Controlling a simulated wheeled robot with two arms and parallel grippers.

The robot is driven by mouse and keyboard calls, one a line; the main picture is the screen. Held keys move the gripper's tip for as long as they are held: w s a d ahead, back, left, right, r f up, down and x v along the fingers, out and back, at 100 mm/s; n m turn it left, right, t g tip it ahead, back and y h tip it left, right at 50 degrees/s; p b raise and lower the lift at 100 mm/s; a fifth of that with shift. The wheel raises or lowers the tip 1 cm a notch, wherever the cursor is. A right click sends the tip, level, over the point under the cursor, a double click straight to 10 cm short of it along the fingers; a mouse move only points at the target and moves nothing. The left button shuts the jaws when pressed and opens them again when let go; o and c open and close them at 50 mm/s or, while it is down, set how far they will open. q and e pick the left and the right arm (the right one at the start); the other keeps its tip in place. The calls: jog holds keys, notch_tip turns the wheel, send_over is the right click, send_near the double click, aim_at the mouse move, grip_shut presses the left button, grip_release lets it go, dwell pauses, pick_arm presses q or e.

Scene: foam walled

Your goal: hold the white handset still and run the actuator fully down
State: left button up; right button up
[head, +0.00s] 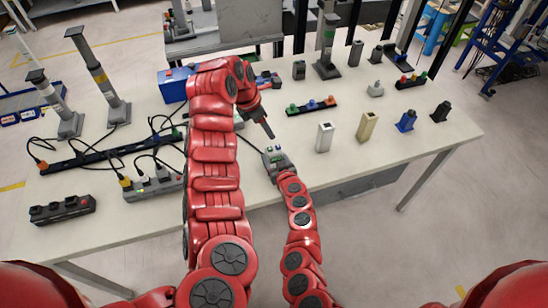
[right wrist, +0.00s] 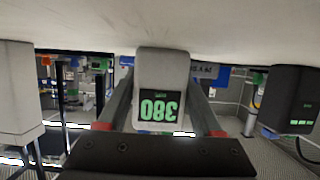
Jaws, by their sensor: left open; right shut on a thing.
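The white handset (right wrist: 161,66) looks pale grey in the right wrist view, where its dark display shows 380 upside down. My right gripper (right wrist: 160,120) is shut on it, a finger on each side. In the head view my right gripper (head: 277,163) holds it near the table's front edge. My left gripper (head: 267,131) is open and empty, pointing down just above and behind the handset. Grey lifting columns stand upright at the left (head: 97,75) and at the back (head: 327,45). I cannot tell which one is the handset's actuator.
On the table (head: 330,175), a white block (head: 325,137), a beige block (head: 367,126) and a blue device (head: 405,121) stand to the right. A button strip (head: 312,106) lies behind. Cabled power strips (head: 155,184) lie left. The front right of the table is clear.

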jog(key=c, duration=0.5)
pick_arm(q)
jog(key=shift+c, duration=0.7)
pick_arm(e)
jog(key=shift+c, duration=0.3)
pick_arm(q)
grip_shut()
